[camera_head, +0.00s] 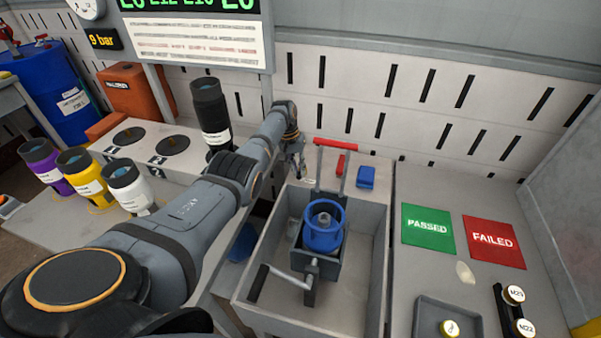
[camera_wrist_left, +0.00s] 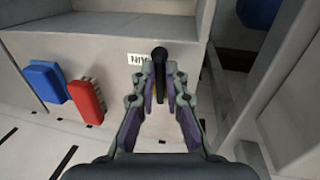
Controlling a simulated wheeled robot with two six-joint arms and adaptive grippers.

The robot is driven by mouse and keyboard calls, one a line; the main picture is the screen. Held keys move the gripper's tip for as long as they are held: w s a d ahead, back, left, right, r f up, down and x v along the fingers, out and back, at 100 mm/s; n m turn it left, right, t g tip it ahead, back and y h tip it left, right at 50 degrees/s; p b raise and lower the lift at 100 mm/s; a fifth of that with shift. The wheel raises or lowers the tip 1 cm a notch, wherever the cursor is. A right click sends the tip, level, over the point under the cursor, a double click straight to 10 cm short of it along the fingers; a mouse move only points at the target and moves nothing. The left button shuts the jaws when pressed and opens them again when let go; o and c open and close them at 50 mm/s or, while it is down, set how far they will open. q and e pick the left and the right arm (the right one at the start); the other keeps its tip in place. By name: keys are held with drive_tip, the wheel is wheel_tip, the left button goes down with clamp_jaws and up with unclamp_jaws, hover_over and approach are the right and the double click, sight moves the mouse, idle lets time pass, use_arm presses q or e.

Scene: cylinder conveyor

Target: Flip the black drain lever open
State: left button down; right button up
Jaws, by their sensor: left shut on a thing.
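The black drain lever (camera_wrist_left: 159,58) shows in the wrist view as a dark rounded handle between my left fingertips, in front of the grey basin wall (camera_wrist_left: 85,30). My left gripper (camera_wrist_left: 155,76) is shut on it. Its lower part and pivot are hidden by the fingers. In the head view my left arm reaches over the back left of the basin (camera_head: 376,262), and my left gripper (camera_head: 297,163) points down at its back corner. I cannot make out the lever in the head view. My right gripper is not in view.
A blue block (camera_head: 366,177) and red brush (camera_head: 341,166) lie behind. A black bottle (camera_head: 211,112) stands left of my arm. Green (camera_head: 428,230) and red (camera_head: 494,242) mats lie right.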

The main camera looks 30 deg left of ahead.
use_arm(q)
drive_tip(key=shift+a+m, duration=0.15)
drive_tip(key=shift+m, duration=0.15)
idle(0.4)
drive_tip(key=c, duration=1.4)
unclamp_jaws()
drive_tip(key=r, duration=0.4)
drive_tip(key=a+r, duration=0.1)
drive_tip(key=r, duration=0.3)
drive_tip(key=a+r, duration=0.1)
drive_tip(key=r, duration=0.2)
drive_tip(key=shift+s+a+r, duration=0.15)
drive_tip(key=shift+s+r, duration=0.1)
drive_tip(key=shift+r, duration=0.15)
